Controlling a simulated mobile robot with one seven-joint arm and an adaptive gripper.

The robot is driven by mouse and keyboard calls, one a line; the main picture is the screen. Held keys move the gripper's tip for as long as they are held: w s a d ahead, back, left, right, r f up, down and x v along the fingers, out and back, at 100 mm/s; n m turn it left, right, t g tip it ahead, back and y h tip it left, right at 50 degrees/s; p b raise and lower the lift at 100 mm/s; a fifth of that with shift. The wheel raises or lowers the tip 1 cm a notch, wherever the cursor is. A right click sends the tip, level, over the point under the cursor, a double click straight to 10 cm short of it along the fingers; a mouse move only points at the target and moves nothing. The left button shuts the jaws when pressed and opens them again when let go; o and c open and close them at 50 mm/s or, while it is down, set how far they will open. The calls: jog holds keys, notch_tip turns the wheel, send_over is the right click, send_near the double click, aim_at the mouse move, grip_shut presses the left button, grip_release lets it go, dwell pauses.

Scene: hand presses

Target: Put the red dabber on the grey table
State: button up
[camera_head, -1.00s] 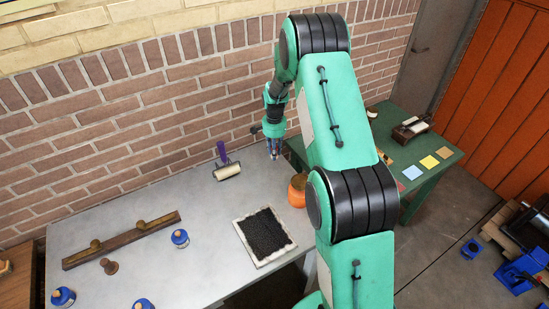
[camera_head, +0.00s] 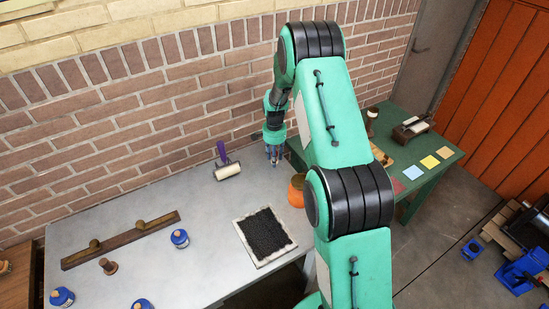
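The grey table (camera_head: 205,265) fills the lower left. My gripper (camera_head: 273,162) points down over its back right corner, close to the green table's edge. Its fingers are small and dark here, so whether they are open or hold anything is unclear. I cannot make out a red dabber for certain. Left of my gripper, a roller (camera_head: 228,171) with a purple handle lies on the grey table. An orange pot (camera_head: 296,193) stands near its right edge, partly behind my arm.
A tray of black granules (camera_head: 244,240), a wooden bar with knobs (camera_head: 122,240), a brown knobbed piece (camera_head: 108,267) and several blue pots (camera_head: 180,239) stand on the grey table. The green table (camera_head: 432,176) holds coloured squares. Bare grey surface lies left of the tray.

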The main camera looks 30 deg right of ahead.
jog(key=shift+r, duration=0.1)
notch_tip(320, 180, up, 12)
jog(key=shift+r+p, duration=0.1)
jog(key=shift+p, duration=0.6)
dwell(0.8)
jog(key=shift+a+r, duration=0.1)
jog(key=shift+r, duration=0.05)
jog(key=s+a+r+n+t, duration=0.1)
jog(key=s+a+r+n, duration=0.1)
jog(key=s+a+r, duration=0.5)
jog(key=s+a+r+n+t, duration=0.1)
jog(key=s+a+r+n, duration=0.2)
jog(key=r, duration=0.8)
jog(key=s+a+r+n+t, duration=0.1)
jog(key=s+a+r, duration=0.45)
jog(key=r, duration=0.35)
jog(key=s+a+r+n+t, duration=0.1)
jog(key=s+a+r+n, duration=0.1)
jog(key=s, duration=0.7)
jog(key=s+a+r+n, duration=0.2)
jog(key=s+a, duration=0.2)
jog(key=s, duration=0.5)
jog(key=s+a+r+n+t, duration=0.1)
jog(key=s+a+r+n, duration=0.1)
jog(key=s, duration=0.7)
jog(key=shift+s+a+n+t, duration=0.3)
jog(key=shift+s+a, duration=0.05)
jog(key=shift+a, duration=0.3)
